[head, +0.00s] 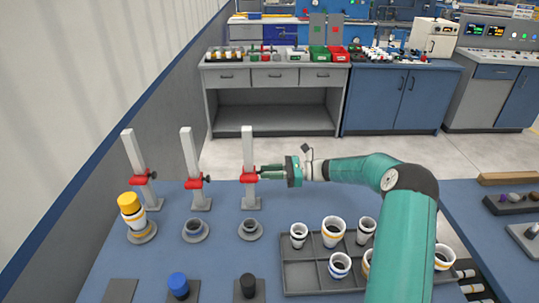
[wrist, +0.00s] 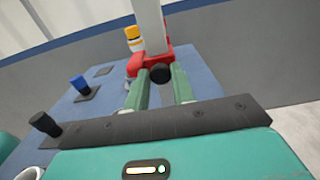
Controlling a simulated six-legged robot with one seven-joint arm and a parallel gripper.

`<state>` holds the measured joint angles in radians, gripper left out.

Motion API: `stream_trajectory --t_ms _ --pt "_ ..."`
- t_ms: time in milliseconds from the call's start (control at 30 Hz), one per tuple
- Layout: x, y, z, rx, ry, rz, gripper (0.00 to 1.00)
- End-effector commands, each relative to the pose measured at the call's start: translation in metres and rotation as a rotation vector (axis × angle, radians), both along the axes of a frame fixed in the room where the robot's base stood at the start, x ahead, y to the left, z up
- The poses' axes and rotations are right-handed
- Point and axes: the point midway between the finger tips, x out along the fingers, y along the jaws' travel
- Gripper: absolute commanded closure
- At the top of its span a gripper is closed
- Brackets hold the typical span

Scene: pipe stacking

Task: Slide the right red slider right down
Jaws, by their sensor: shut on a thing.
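Three white upright posts stand in a row on the blue table, each with a red slider. The right red slider (head: 249,174) sits partway up the right post (head: 247,148), with a stretch of bare post below it. My gripper (head: 266,172) reaches in from the right at the slider's height. In the wrist view, my two green fingers (wrist: 160,90) are shut around the black knob (wrist: 160,73) of the red slider (wrist: 134,64).
A yellow-and-white pipe stack (head: 131,211) stands on the left base. Grey round holders (head: 250,229) stand before the other posts. A grey tray (head: 297,277) with several white cups lies at right. Blue (head: 178,284) and black (head: 247,285) pieces stand in front.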

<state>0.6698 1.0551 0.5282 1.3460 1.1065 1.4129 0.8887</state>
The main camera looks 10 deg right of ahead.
Motion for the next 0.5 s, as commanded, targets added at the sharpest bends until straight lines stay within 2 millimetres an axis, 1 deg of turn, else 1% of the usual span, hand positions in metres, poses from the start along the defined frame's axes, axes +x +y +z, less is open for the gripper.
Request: stream_trajectory --t_ms 33,133,233,467,500 --pt "0.0 0.0 -0.014 -0.003 0.007 -0.001 1.0" --pt "0.0 -0.001 -0.026 -0.005 0.005 -0.002 1.0" --pt "-0.001 -0.001 -0.03 -0.007 0.005 -0.002 1.0" --pt "-0.001 -0.001 -0.032 -0.009 0.008 -0.002 1.0" --pt "-0.001 -0.001 -0.032 -0.01 0.008 -0.002 0.69"
